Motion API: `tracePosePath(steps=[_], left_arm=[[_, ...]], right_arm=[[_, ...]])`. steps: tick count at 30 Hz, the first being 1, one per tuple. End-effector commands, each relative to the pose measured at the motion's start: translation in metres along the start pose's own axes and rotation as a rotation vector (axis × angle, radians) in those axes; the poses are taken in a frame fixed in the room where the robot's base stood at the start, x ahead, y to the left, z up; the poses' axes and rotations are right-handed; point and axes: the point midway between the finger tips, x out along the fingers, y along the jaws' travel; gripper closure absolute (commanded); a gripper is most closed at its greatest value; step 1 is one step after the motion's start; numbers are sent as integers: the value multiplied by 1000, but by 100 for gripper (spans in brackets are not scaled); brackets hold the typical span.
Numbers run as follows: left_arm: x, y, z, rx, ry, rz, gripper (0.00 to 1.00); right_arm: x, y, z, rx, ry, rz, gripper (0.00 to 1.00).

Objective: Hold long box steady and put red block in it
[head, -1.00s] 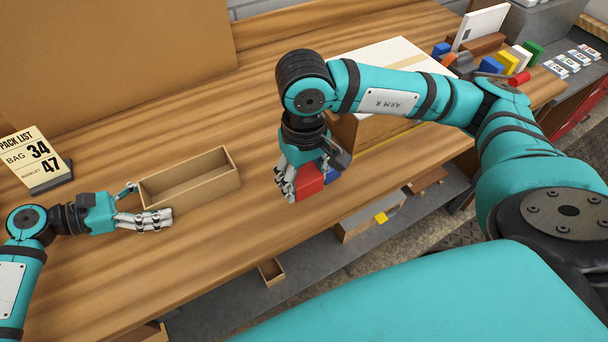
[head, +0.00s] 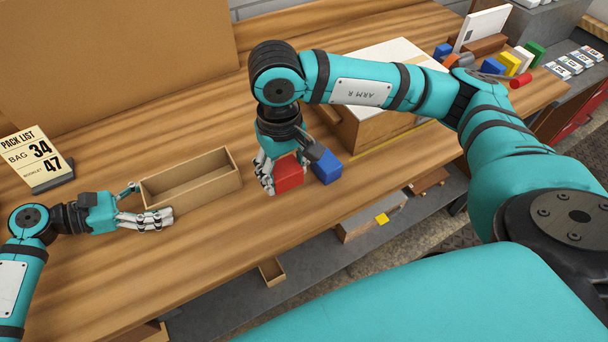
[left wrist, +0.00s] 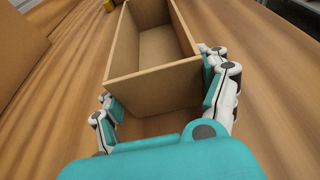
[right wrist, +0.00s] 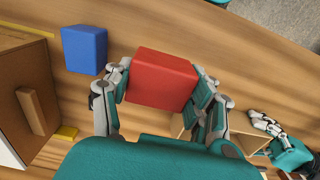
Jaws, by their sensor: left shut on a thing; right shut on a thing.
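The long box (head: 208,188) is an open, empty wooden tray on the table, left of centre in the head view. My left gripper (head: 140,204) is shut on the near left end of the long box; the left wrist view shows its fingers on both sides of the box end (left wrist: 155,85). The red block (head: 289,174) is held in my right gripper (head: 278,176), to the right of the long box. The right wrist view shows the red block (right wrist: 160,79) between the fingers. Its height above the table is hard to tell.
A blue block (head: 327,168) stands on the table just right of the red block. A larger wooden box (head: 375,130) is behind my right arm. A pack list sign (head: 38,160) stands at the left. Table between red block and long box is clear.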

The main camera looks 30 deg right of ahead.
Motion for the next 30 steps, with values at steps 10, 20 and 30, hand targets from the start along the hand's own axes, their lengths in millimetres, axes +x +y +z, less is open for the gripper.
tracePosePath(steps=[10,20,30], left_arm=[[0,0,0,-1,1,1,47],[0,0,-1,-1,1,0,47],[0,-1,-1,-1,1,-1,47]], right_arm=[[-38,-90,-88,-4,6,1,84],[-50,-113,-110,3,0,1,84],[-28,-112,-109,4,-1,1,84]])
